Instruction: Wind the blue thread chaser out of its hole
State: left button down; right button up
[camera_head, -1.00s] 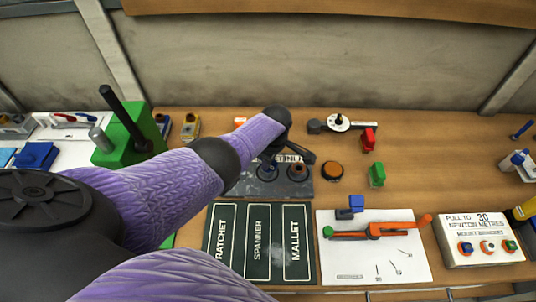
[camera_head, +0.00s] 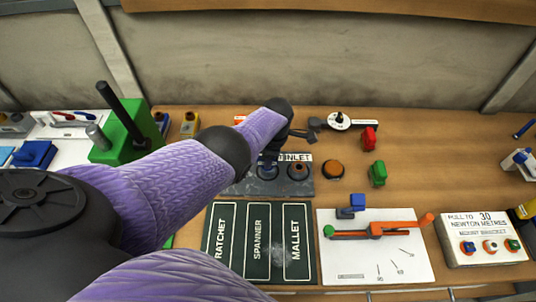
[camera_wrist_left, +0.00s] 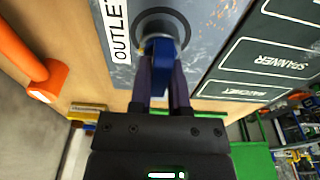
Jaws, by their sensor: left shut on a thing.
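The dark grey plate (camera_head: 240,187) lies on the bench with two round ports. Its "INLET" label shows in the head view, and its "OUTLET" label shows in the left wrist view (camera_wrist_left: 122,30). The blue thread chaser (camera_wrist_left: 162,48) is at the port beside the "OUTLET" label; it also shows, partly hidden, in the head view (camera_head: 267,170). My left gripper (camera_wrist_left: 163,72) is shut on it from above. How deep the chaser sits in the hole cannot be told. My right gripper is in neither view.
An orange-topped knob (camera_head: 332,169), a red block (camera_head: 369,139) and a green block (camera_head: 377,174) stand right of the plate. A green block with a black rod (camera_head: 122,135) stands left.

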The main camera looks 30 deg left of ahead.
pick_arm(q)
jog(key=shift+r+p, duration=0.5)
jog(key=shift+r, duration=0.1)
notch_tip(320, 180, up, 3)
jog(key=p, duration=0.3)
dwell(0.3)
